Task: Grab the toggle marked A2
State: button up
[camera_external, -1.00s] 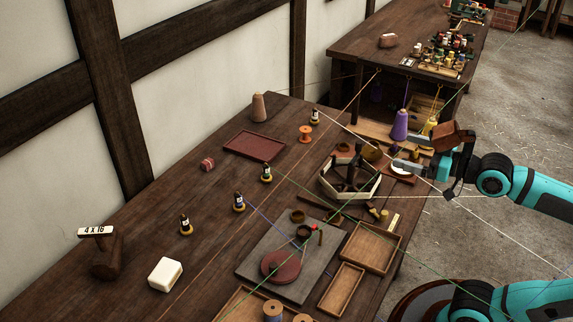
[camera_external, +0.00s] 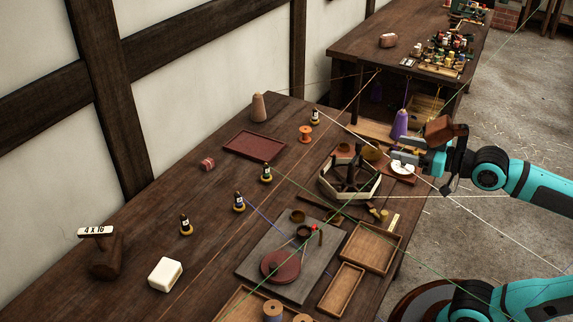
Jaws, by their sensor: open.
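My gripper (camera_external: 396,160) reaches in from the right and points left. Its jaws are open, over the right edge of the near table by a small white round piece (camera_external: 402,169) on a reddish board. I cannot tell whether they touch anything. No mark reading A2 is legible, so I cannot tell which piece is that toggle. Dark pegs with pale labels stand on the table, one at the left (camera_external: 186,224), one nearer the middle (camera_external: 239,202), one beyond it (camera_external: 266,172) and one at the far end (camera_external: 315,117). Their labels are too small to read.
A dark-armed frame with a pale rim (camera_external: 349,182) stands left of my gripper. A purple cone (camera_external: 400,124) stands behind it. Empty wooden trays (camera_external: 370,247) lie nearer. Several strings cross above the table. The table's left part has free room.

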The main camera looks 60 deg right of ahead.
jog(key=w+a+r+m+g, duration=0.15)
jog(key=w+g, duration=0.25)
jog(key=w, duration=0.9)
jog(key=m+g, duration=0.4)
jog(key=g, duration=0.9)
send_over(237, 194)
notch_tip(237, 194, down, 13)
jog(key=f, duration=1.1)
jog(key=shift+s+d+f, duration=0.15)
jog(key=shift+d, duration=0.15)
jog(key=shift+a+f, duration=0.15)
jog(key=shift+f, duration=1.25)
jog(key=shift+a+f, duration=0.1)
jog(key=shift+f, duration=1.25)
jog(key=shift+c, duration=0.2)
jog(key=c, duration=1)
